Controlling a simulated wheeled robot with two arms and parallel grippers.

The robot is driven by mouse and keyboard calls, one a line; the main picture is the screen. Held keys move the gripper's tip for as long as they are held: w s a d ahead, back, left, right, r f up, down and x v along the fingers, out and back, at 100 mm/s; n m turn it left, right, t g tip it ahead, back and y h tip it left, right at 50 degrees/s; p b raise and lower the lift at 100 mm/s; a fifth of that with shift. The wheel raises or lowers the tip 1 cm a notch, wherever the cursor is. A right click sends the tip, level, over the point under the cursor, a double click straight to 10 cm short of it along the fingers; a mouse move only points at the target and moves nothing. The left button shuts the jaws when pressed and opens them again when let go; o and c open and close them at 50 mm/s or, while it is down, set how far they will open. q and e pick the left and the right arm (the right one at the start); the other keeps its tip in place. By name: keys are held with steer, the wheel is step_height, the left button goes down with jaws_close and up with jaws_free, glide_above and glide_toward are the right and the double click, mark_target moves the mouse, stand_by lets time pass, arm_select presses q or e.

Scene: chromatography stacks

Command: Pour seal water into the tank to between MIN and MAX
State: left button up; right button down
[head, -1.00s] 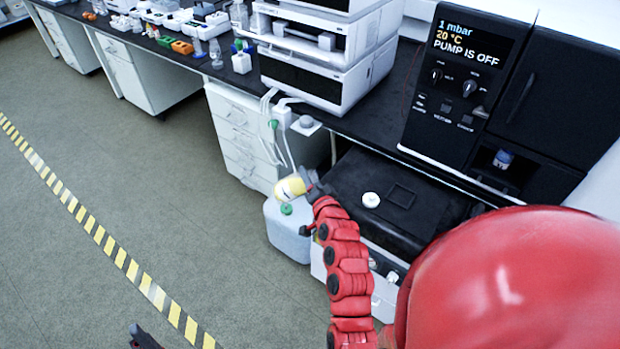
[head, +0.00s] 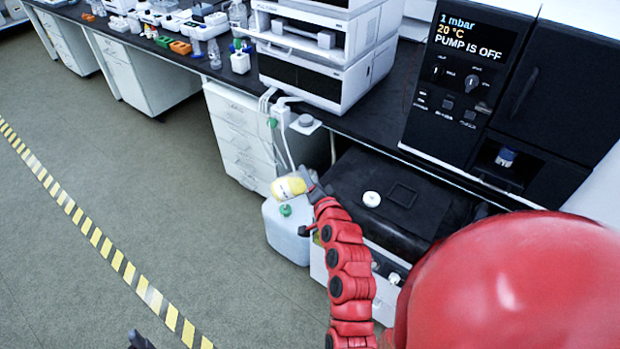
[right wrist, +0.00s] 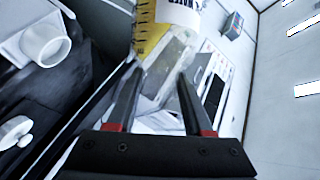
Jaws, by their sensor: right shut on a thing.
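My right gripper (head: 308,185) is shut on a bottle with a yellow and white body (head: 288,188). The bottle is held in the air, tilted well over, above the pale canister in the head view. In the right wrist view, the bottle (right wrist: 165,45) shows a yellow scale and a clear part between my gripper's fingers (right wrist: 158,90). A white round neck (right wrist: 45,44) stands on a dark surface at the left there. No tank MIN or MAX marks or water level can be made out. Only a dark tip of my left gripper (head: 140,341) shows at the bottom edge.
The pale canister with a green cap (head: 287,232) stands on the floor. A black-topped unit (head: 350,172) with a white round fitting (head: 371,199) is to its right. The pump panel (head: 465,75) reads "PUMP IS OFF". The floor at left is clear.

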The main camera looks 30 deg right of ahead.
steer(key=shift+d+f+m+b, duration=0.1)
steer(key=shift+f+m+b, duration=0.35)
steer(key=shift+b, duration=0.9)
steer(key=shift+s+f+m+t+b, duration=0.1)
steer(key=shift+f+m+t+b, duration=0.2)
steer(key=shift+b, duration=0.4)
steer(key=shift+d+f+b, duration=0.1)
steer(key=shift+f+b, duration=0.05)
steer(key=shift+b, duration=0.45)
steer(key=shift+m, duration=0.25)
steer(key=shift+s+d+f+m+t+b, duration=0.15)
steer(key=shift+f+m+t+b, duration=0.2)
steer(key=shift+b, duration=0.95)
